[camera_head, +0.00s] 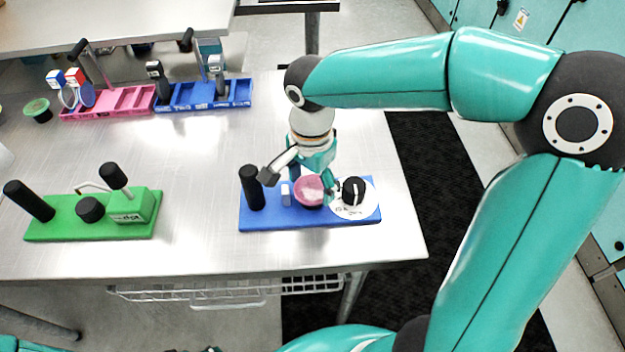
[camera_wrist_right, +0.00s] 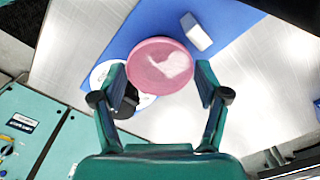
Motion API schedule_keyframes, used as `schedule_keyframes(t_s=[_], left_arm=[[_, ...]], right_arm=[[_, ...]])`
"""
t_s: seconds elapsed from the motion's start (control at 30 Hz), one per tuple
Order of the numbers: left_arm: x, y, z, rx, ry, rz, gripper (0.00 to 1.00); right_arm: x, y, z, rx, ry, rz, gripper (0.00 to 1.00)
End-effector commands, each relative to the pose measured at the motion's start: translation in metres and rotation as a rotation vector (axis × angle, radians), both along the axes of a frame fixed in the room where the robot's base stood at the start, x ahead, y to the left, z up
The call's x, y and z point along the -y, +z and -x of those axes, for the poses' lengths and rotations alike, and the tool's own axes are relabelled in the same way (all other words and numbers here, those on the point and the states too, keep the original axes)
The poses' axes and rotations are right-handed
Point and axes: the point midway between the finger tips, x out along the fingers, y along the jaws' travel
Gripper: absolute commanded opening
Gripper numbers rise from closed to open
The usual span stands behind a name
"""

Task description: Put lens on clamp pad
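My right gripper (camera_head: 300,181) points down over the blue board (camera_head: 282,221), fingers spread. In the right wrist view, my right gripper (camera_wrist_right: 162,82) has one finger on each side of a round pink dish-like piece (camera_wrist_right: 160,64); I cannot tell whether they touch it. The pink piece (camera_head: 310,191) is at the blue board. A green clamp base (camera_head: 60,229) with a round black pad (camera_head: 90,209) is at left. My left gripper is not in view.
The blue board bears a black post (camera_head: 251,187), a small white block (camera_head: 285,194) and a white disc (camera_head: 352,211) with a black knob. A pink rack (camera_head: 108,103), a blue rack (camera_head: 204,96) and a green bowl (camera_head: 37,110) stand farther back. Table between the boards is clear.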

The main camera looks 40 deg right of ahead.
Motion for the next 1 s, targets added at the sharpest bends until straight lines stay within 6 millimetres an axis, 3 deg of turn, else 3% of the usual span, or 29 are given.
schedule_keyframes(t_s=[0.03,0.1,0.57,0.77,1.0], left_arm=[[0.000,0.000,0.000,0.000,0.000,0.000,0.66],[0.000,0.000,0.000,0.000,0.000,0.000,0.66],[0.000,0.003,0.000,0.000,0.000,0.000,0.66],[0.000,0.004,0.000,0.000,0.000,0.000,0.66],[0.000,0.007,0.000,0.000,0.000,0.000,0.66]], right_arm=[[0.000,0.000,0.000,0.000,0.000,0.000,0.86],[0.000,0.000,0.000,0.000,0.000,0.000,0.97],[0.000,0.007,-0.001,0.003,0.000,0.000,0.97],[0.000,0.037,-0.001,0.006,-0.001,0.000,0.97],[0.000,0.086,-0.001,0.005,0.000,0.000,0.97]])
